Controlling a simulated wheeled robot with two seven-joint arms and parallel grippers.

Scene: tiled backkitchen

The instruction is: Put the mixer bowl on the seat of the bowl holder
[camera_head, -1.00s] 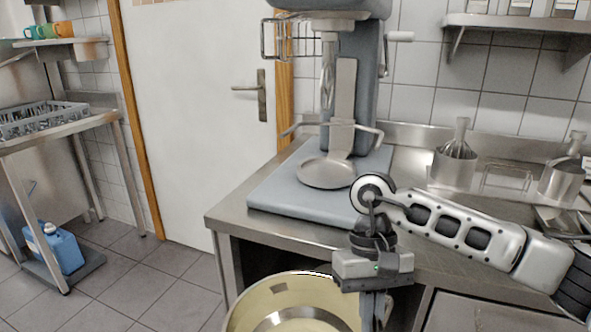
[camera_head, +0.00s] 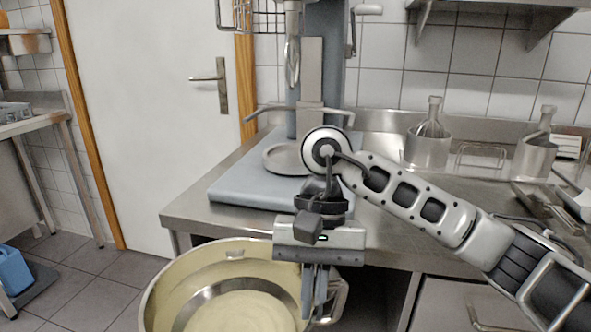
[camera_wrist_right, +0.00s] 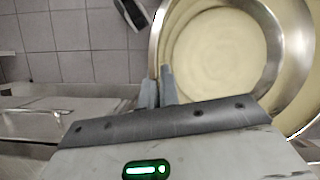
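The mixer bowl (camera_head: 185,270) is a big metal bowl, cream inside, low in front of the counter in the head view. It also fills the upper right of the right wrist view (camera_wrist_right: 215,55). My right gripper (camera_head: 316,300) points down at the bowl's right side, by a metal handle (camera_head: 340,298). Its fingers (camera_wrist_right: 158,88) are close together at the rim and appear shut on it. The bowl holder (camera_head: 311,85) stands on the mixer's grey base, with an upright plate, two side arms and a round seat (camera_head: 283,158). The seat is bare; my arm hides part of its right side. My left gripper is not in view.
The steel counter's front edge (camera_head: 190,222) lies between bowl and mixer. Steel containers with whisks (camera_head: 428,150) stand on the counter to the right. A wire guard (camera_head: 262,15) hangs by the mixer. A white door (camera_head: 150,120) is at left, with open tiled floor before it.

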